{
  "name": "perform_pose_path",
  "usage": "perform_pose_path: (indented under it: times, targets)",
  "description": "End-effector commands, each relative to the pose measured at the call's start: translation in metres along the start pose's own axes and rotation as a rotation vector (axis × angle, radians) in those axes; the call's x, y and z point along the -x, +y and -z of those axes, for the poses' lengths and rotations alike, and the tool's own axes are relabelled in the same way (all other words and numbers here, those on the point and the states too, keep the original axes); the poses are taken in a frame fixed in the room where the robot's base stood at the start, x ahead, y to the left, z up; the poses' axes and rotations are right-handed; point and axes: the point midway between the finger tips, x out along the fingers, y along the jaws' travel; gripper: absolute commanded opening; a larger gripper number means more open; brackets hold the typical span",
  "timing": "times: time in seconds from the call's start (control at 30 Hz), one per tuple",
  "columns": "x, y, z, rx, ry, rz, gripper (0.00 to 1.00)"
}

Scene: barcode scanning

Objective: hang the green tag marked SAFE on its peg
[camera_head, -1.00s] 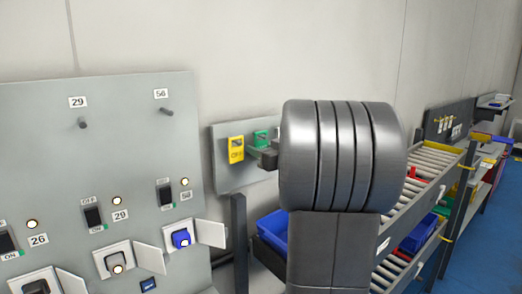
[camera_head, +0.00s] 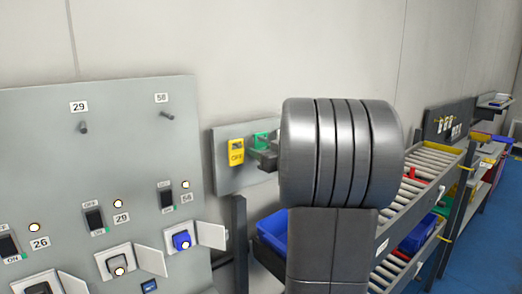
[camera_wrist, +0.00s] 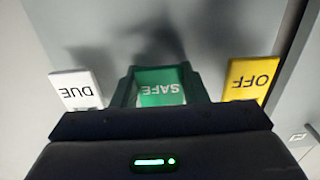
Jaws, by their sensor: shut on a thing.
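The green tag marked SAFE (camera_wrist: 162,88) sits between the two fingers of my gripper (camera_wrist: 162,90) in the wrist view, its lettering upside down there. The gripper is shut on it. In the head view the green tag (camera_head: 261,140) shows in front of the grey tag board (camera_head: 226,180), with my gripper (camera_head: 264,155) at it and the arm hiding the board's right part. The peg for the green tag is hidden. I cannot tell whether the tag touches the board.
The yellow OFF tag (camera_head: 236,153) hangs just left of the green one; it also shows in the wrist view (camera_wrist: 248,80). A white DUE tag (camera_wrist: 77,90) is on the other side. A grey switch panel (camera_head: 130,140) with pegs stands left; a roller rack (camera_head: 415,205) stands right.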

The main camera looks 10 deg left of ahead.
Motion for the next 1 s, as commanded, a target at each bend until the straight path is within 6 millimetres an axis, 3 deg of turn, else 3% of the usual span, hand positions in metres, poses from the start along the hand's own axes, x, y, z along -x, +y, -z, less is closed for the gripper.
perform_pose_path:
  times: [1.0]
  targets:
    - [0.013,0.0,0.0,-0.001,-0.001,-0.001,0.16]
